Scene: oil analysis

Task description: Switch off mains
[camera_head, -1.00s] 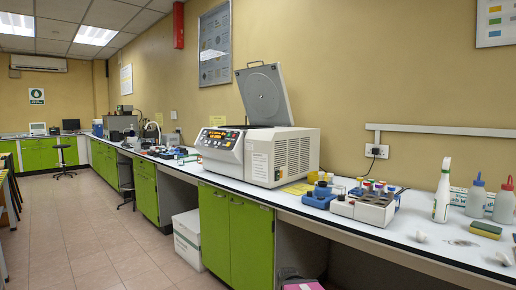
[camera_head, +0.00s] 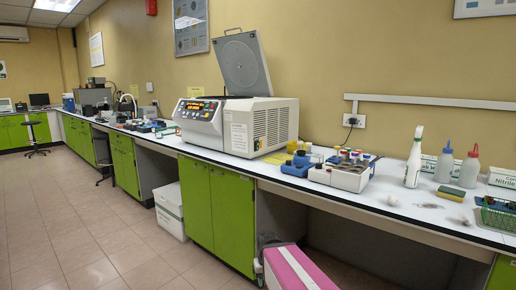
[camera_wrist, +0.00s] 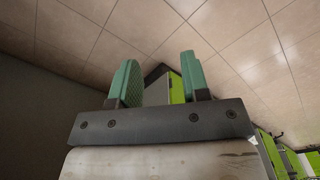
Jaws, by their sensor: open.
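A wall socket (camera_head: 354,121) with a black plug in it sits on the yellow wall behind the bench, right of the centrifuge. I cannot make out a switch on it. The white centrifuge (camera_head: 264,126) stands on the bench with its grey lid (camera_head: 247,66) raised. Its front display (camera_head: 197,107) is lit orange. My gripper (camera_wrist: 158,64) shows only in the wrist view. Its two green fingers are apart with nothing between them, and floor tiles and green cabinets lie beyond. It is not near the socket or the centrifuge in these views.
The bench (camera_head: 345,206) holds a tray of vials (camera_head: 340,177), a white spray bottle (camera_head: 413,160), two wash bottles and a green basket (camera_head: 497,215). A pink-topped box (camera_head: 300,268) stands below the bench, and a white box (camera_head: 169,209) is further left.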

